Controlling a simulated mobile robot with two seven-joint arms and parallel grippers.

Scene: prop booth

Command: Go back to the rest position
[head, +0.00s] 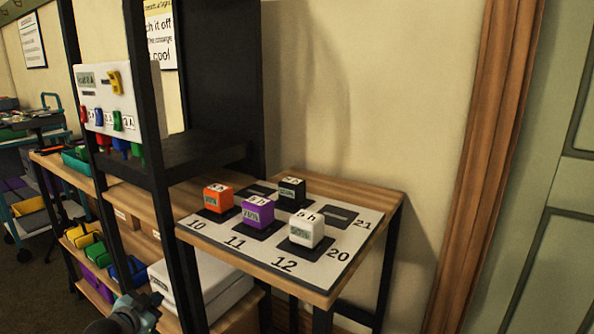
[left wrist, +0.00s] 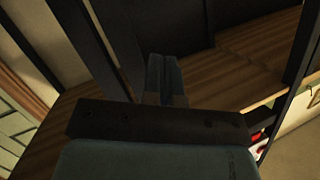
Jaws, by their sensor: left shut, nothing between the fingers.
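My left gripper (head: 146,301) is low at the bottom of the head view, in front of the shelf unit and left of the small table. It is shut and empty, with its fingers together. In the left wrist view the closed fingers (left wrist: 166,80) point toward dark uprights and wooden boards. My right gripper is not in view.
A numbered mat (head: 340,255) on the small table holds an orange cube (head: 217,198), a purple cube (head: 257,212), a white cube (head: 306,229) and a black cube (head: 291,193). A black shelf post (head: 160,180) stands close to my left arm. White boxes (head: 205,283) sit low on the shelf.

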